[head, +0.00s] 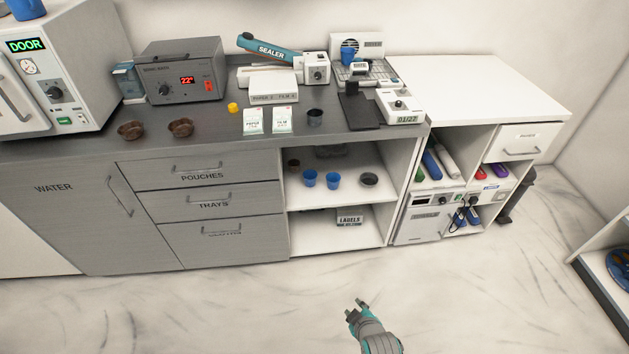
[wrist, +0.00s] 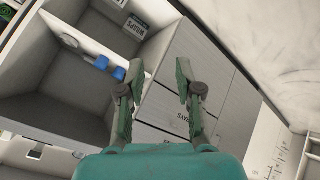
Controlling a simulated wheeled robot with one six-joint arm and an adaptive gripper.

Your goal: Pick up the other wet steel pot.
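A small dark grey metal pot (head: 315,117) stands on the counter, right of two white pouch packs. A low dark grey round pot (head: 369,180) sits on the open upper shelf, right of two blue cups (head: 321,180). I cannot tell which pot is wet. My gripper (head: 355,303) is over the floor in front of the cabinet, apart from both pots. In the wrist view my gripper (wrist: 158,68) is open and empty, with the cabinet drawers and open shelves beyond. The blue cups also show there (wrist: 103,62); I cannot make out either pot in it.
A labels box (head: 349,217) is on the lower shelf. The marble floor (head: 230,310) before the cabinet is clear.

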